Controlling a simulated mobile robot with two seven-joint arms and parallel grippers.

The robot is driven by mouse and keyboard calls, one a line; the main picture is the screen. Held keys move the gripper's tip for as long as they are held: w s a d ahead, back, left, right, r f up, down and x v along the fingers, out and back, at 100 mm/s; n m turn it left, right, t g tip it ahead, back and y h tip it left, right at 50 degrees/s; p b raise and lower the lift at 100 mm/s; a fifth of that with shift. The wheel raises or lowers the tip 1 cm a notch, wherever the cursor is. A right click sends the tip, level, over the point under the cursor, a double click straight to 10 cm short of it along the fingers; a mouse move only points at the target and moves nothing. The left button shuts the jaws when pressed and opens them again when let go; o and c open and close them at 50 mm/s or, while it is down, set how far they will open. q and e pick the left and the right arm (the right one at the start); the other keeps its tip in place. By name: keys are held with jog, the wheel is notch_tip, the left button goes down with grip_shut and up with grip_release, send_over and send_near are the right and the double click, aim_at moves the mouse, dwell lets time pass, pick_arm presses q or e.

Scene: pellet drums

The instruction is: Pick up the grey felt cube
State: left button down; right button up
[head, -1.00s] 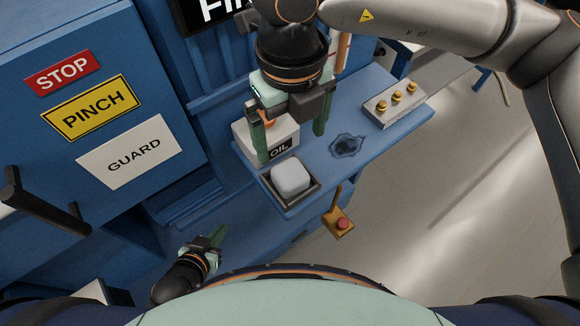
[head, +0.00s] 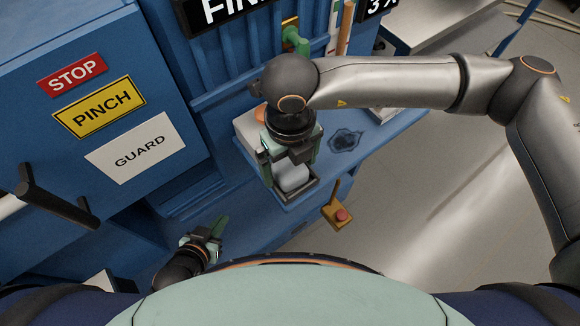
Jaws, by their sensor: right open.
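The pale grey felt cube (head: 293,179) sits in a dark shallow tray (head: 300,200) at the near end of the blue shelf.
A white box (head: 246,126) stands behind the tray, partly hidden by my right gripper. A yellow block with a red button (head: 339,214) is beside the shelf's front edge. A blue cabinet with signs (head: 100,110) fills the left.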

jog(key=c, duration=1.3)
jog(key=shift+r, duration=0.15)
